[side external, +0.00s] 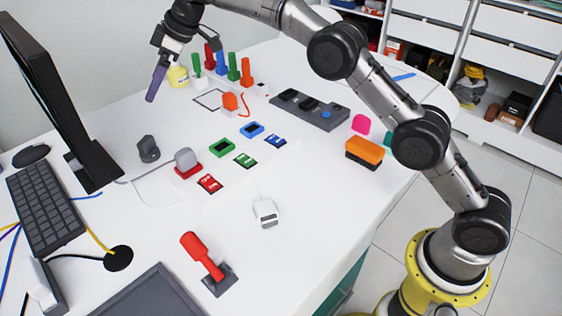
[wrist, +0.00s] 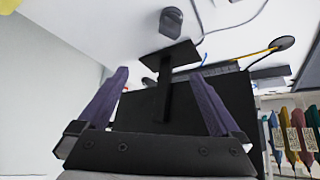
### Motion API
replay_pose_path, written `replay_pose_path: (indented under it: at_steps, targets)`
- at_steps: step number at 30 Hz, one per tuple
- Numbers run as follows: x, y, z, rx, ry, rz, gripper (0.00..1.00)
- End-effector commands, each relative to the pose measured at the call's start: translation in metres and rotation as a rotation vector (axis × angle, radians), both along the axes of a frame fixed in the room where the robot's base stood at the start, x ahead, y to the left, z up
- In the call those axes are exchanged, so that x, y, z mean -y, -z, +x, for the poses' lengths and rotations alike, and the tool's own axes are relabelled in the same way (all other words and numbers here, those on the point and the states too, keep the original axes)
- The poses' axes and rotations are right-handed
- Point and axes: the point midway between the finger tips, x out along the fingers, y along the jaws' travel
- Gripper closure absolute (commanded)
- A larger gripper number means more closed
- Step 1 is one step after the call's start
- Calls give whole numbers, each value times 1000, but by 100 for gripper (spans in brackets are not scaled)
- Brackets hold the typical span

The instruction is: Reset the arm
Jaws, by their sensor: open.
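My gripper (side external: 156,84) is at the upper left in the side view, raised above the far left part of the white table. Its purple fingers point downward. In the wrist view my gripper (wrist: 160,78) shows two purple fingers spread apart with nothing between them. My arm reaches from the yellow base at the lower right across the top of the picture. The gripper touches no object that I can see.
The black monitor (side external: 60,95) stands left of my gripper, with a keyboard (side external: 45,205) before it. Several coloured pegs, including an orange one (side external: 246,72), stand right of the gripper. A red-handled lever (side external: 203,257) is at the front. The white table (side external: 330,215) is clear at front right.

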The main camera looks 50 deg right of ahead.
Motion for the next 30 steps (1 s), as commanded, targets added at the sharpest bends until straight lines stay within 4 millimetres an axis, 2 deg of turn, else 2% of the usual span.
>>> replay_pose_path:
  at_steps: [1, 3, 6, 10, 15, 19, 23, 26, 30]
  targets:
    - [9, -33, -11, 32, 10, 2, 0]
    - [21, -64, -27, 57, 23, 0, 0]
    - [38, -101, -52, 81, 50, -5, 0]
    - [59, -138, -92, 101, 96, -10, 0]
    - [86, -171, -151, 115, 172, -13, 0]
    - [105, -183, -200, 117, 240, -12, 0]
    - [123, -184, -251, 112, 311, -12, 0]
    - [136, -177, -291, 105, 371, -9, 0]
    - [152, -155, -348, 88, 458, -6, 0]
